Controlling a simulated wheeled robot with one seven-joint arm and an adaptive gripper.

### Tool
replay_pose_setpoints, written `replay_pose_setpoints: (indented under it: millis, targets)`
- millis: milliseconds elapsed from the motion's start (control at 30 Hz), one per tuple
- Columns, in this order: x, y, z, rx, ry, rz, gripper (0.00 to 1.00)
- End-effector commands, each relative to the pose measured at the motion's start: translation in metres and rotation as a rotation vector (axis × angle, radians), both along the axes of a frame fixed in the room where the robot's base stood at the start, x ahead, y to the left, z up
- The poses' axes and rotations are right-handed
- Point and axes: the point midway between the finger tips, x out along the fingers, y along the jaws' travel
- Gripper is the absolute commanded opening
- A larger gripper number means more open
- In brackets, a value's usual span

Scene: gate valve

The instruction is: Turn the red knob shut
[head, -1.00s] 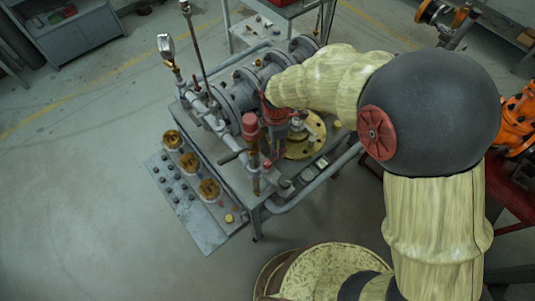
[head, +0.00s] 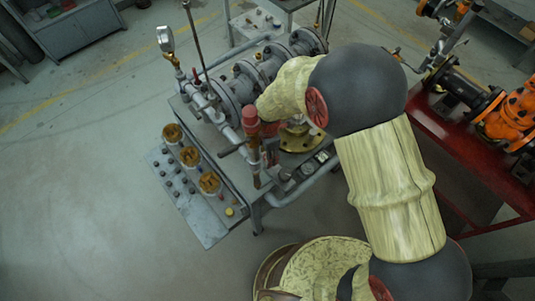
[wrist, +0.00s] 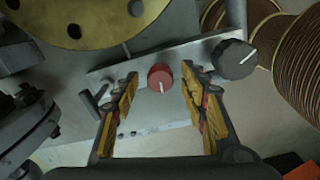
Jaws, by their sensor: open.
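The red knob (wrist: 160,77) shows in the wrist view, round with a pale pointer line, on a light grey panel (wrist: 150,122). My gripper (wrist: 160,71) is open, one finger to the left of the knob and one to the right in the picture. The knob appears between the fingertips with a gap on both sides, and nothing is held. How far the fingertips are from the panel is hard to tell. In the head view my arm hides most of my gripper, and I cannot make out the red knob there.
A black knob (wrist: 235,59) sits right of the red one, close to my right finger. A brass flange (wrist: 75,22) and a grey bolted flange (wrist: 30,125) lie on the left. In the head view, pipework (head: 240,85) and a pressure gauge (head: 165,38) stand on the bench.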

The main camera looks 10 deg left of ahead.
Motion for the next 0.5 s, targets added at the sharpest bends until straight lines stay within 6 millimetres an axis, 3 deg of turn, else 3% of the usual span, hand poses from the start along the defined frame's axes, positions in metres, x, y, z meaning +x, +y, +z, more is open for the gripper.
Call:
replay_pose_setpoints:
  millis: [133, 500]
  targets:
    - [0.0, 0.0, 0.0004, 0.0, 0.0, 0.0, 0.43]
    - [-0.0001, -0.0001, 0.0006, 0.0, 0.0, 0.0, 0.22]
